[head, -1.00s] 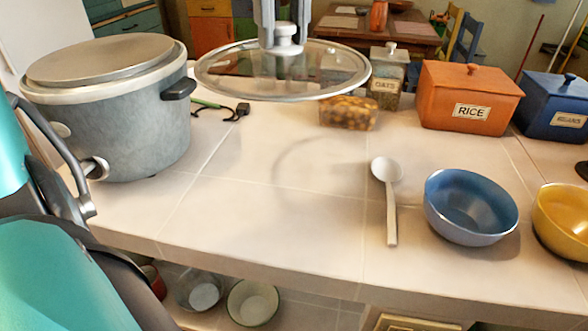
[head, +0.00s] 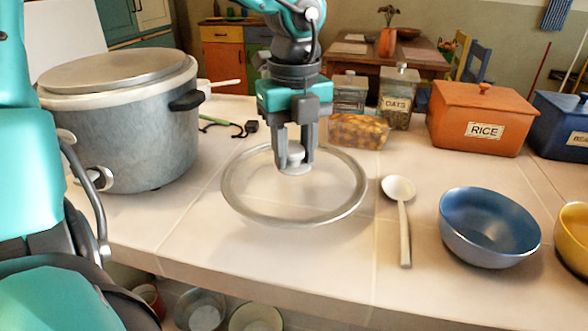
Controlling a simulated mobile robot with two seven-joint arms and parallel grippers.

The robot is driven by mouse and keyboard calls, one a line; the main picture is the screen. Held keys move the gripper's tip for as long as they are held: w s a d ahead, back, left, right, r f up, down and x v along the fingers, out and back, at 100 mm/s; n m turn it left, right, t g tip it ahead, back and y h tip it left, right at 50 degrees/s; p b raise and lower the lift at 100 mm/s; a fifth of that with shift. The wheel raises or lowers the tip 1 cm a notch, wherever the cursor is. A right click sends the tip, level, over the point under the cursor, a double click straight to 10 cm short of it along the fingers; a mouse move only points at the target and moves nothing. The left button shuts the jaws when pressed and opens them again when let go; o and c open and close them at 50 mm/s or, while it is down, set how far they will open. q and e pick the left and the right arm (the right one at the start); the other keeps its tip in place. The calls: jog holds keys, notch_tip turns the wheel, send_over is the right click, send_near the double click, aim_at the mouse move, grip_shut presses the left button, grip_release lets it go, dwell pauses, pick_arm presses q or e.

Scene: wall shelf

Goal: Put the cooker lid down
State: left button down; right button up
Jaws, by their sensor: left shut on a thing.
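The cooker lid (head: 345,212) is a round clear glass disc with a metal rim and a pale knob. It is level, at or just above the tiled counter, between the cooker and the spoon; I cannot tell whether its rim touches the tiles. My left gripper (head: 294,160) points down over the lid's middle, its two fingers shut on the knob. The grey cooker (head: 140,130) stands at the left with a flat metal top on it. My right gripper is not in view.
A white spoon (head: 403,225) and a blue bowl (head: 489,230) are right of the lid. A food-filled glass container (head: 358,132), an oats jar (head: 398,98) and an orange rice box (head: 475,120) stand behind. A cable (head: 228,127) lies beside the cooker. The counter's front strip is clear.

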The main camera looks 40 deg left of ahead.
aim_at(294, 165)
pick_arm(q)
jog(key=shift+f, duration=1.8)
jog(key=shift+b, duration=0.3)
jog(key=shift+f, duration=0.15)
jog(key=c, duration=0.7)
grip_release()
